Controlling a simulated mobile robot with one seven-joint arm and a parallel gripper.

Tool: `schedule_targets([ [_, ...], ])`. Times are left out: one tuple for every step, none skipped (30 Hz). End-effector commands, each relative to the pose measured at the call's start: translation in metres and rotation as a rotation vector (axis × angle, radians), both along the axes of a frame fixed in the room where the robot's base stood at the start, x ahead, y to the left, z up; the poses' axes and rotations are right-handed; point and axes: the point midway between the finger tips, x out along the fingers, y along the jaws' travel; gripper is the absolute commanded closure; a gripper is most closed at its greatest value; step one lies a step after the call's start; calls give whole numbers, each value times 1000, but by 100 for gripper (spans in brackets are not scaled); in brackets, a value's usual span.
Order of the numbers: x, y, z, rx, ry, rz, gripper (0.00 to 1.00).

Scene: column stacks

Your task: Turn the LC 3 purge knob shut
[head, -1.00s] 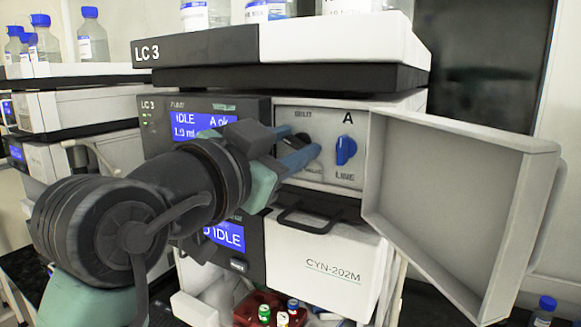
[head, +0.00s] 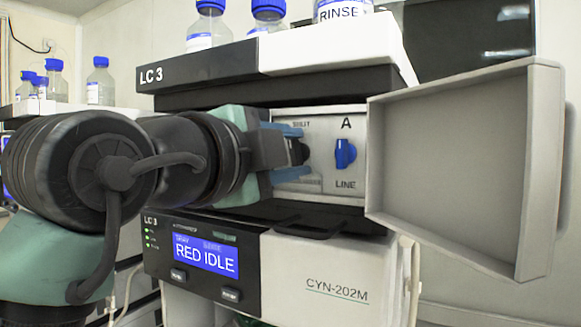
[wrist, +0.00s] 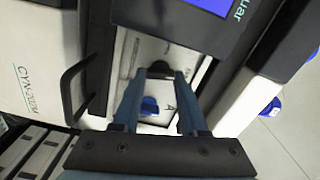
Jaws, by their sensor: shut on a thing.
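The LC 3 stack has an open front panel (head: 327,178) with two knobs. The black knob (head: 299,153), on the left of the panel, is largely hidden by my gripper (head: 298,148) in the head view. In the wrist view my gripper (wrist: 160,76) has its blue fingers on either side of the black knob (wrist: 160,67), shut on it at the tips. I cannot tell how far the knob is turned. A blue knob (head: 345,153) sits to its right, between the marks A and LINE, and is untouched. It also shows in the wrist view (wrist: 150,106).
The open grey door (head: 455,165) stands out to the right of the panel. A black handle (head: 308,228) juts out below it, on the CYN-202M unit (head: 335,275). Blue-capped bottles (head: 208,25) stand on top of the stack. The lower screen (head: 205,254) reads RED IDLE.

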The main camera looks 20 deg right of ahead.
Motion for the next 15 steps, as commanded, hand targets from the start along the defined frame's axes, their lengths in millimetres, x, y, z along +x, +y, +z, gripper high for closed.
schedule_targets([
  [0,0,-2,21,-25,1,100],
  [0,0,-2,33,-40,1,100],
  [0,0,-2,48,-59,1,100],
  [0,0,-2,59,-73,1,100],
  [0,0,-2,69,-86,1,100],
  [0,0,-2,81,-103,0,100],
  [0,0,-2,89,-113,0,100],
  [0,0,-2,97,-123,0,100],
  [0,0,-2,107,-135,0,100],
  [0,0,-2,113,-143,0,100],
  [0,0,-2,118,-150,0,100],
  [0,0,-2,124,-158,0,100],
  [0,0,-2,128,-163,0,100],
  [0,0,-2,132,-167,0,100],
  [0,0,-2,136,-173,0,100],
])
